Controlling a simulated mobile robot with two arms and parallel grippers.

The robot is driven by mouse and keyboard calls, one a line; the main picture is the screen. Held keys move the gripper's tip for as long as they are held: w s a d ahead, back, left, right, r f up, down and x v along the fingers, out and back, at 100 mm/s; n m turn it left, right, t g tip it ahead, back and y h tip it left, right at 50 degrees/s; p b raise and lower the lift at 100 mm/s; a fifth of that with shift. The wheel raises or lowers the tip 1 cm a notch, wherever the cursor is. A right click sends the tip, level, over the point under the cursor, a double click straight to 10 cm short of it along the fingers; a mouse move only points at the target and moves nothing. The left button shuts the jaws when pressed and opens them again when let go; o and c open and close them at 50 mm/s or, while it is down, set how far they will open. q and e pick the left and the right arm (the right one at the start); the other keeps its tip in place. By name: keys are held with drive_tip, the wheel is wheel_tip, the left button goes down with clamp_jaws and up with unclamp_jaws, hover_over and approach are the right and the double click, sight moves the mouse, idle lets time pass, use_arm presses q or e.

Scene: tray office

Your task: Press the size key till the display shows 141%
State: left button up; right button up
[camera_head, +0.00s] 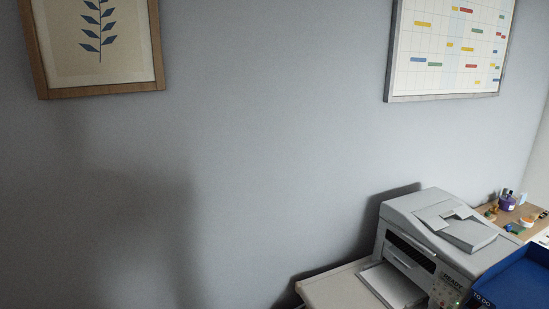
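A light grey printer (436,243) stands at the lower right of the head view, on a pale surface against the wall. Its small dark display (452,281) is on the front near the bottom of the picture. The display seems to read READY, with smaller text too small to read. Small buttons lie just below it, cut by the picture's lower edge. I cannot tell which one is the size key. Neither of my grippers is in view.
A blue tray (515,283) marked TO DO overlaps the printer's right side. Behind it, a wooden surface (527,211) holds small items, including a purple container (507,202). A framed plant picture (95,45) and a planner board (448,50) hang on the grey wall.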

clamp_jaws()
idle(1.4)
